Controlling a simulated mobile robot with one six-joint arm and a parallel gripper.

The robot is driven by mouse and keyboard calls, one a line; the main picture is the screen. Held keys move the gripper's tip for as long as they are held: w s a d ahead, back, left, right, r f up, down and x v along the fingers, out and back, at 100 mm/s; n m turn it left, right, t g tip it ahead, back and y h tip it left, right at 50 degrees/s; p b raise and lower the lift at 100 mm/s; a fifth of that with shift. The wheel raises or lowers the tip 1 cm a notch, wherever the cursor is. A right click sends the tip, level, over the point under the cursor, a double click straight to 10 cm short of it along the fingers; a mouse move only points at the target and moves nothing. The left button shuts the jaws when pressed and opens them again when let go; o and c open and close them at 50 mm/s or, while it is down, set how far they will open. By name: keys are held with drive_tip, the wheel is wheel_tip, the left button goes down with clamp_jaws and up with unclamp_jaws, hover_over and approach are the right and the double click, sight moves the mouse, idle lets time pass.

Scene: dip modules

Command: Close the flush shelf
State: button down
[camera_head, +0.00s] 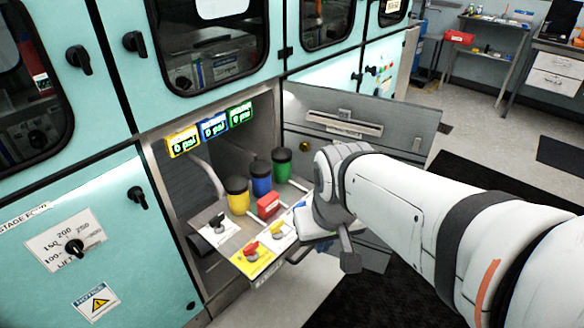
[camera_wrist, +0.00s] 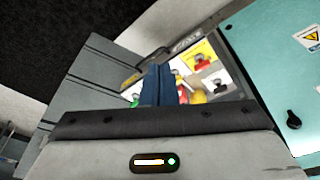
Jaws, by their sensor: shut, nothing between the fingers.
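The shelf (camera_head: 268,277) is pulled out of an open compartment in the teal cabinet. It carries yellow (camera_head: 237,196), blue (camera_head: 261,179) and green (camera_head: 281,166) canisters with black tops, a red block (camera_head: 268,205) and small valve handles on white and yellow panels. In the wrist view, the blue fingers of my gripper (camera_wrist: 160,68) are together and empty, with part of the shelf (camera_wrist: 185,43) behind them. In the head view, my wrist hides the shelf's right part and most of my fingers. I cannot tell whether they touch the shelf.
A grey door (camera_head: 400,125) stands open right of the compartment, behind my arm. Three lit pressure displays (camera_head: 212,127) hang at the compartment's top. Black mats (camera_head: 375,300) lie on the open floor. A workbench (camera_head: 555,75) stands far off at the upper right.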

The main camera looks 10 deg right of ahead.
drive_tip(key=w+f+m+g+y+b, duration=0.1)
drive_tip(key=w+f+m+y+b, duration=0.35)
drive_tip(key=f+m+b, duration=0.35)
drive_tip(key=w+f+m+g+y+b, duration=0.1)
drive_tip(key=w+f+m+y+b, duration=0.4)
drive_tip(key=f, duration=0.6)
drive_tip(key=w+d+f+m+t+y+b, duration=0.1)
drive_tip(key=w+d+f+m+t+b, duration=0.3)
drive_tip(key=d+f+m+t, duration=0.5)
drive_tip(key=w+d+f+m+t+b, duration=0.4)
drive_tip(key=d+m, duration=0.3)
drive_tip(key=d, duration=0.4)
drive_tip(key=shift+t, duration=0.6)
drive_tip(key=x, duration=0.4)
drive_tip(key=b+x, duration=0.1)
drive_tip(key=x, duration=0.4)
drive_tip(key=f+x, duration=0.1)
drive_tip(key=x, duration=0.4)
drive_tip(key=shift+a+b, duration=0.15)
drive_tip(key=shift+b, duration=0.15)
drive_tip(key=shift+w, duration=0.1)
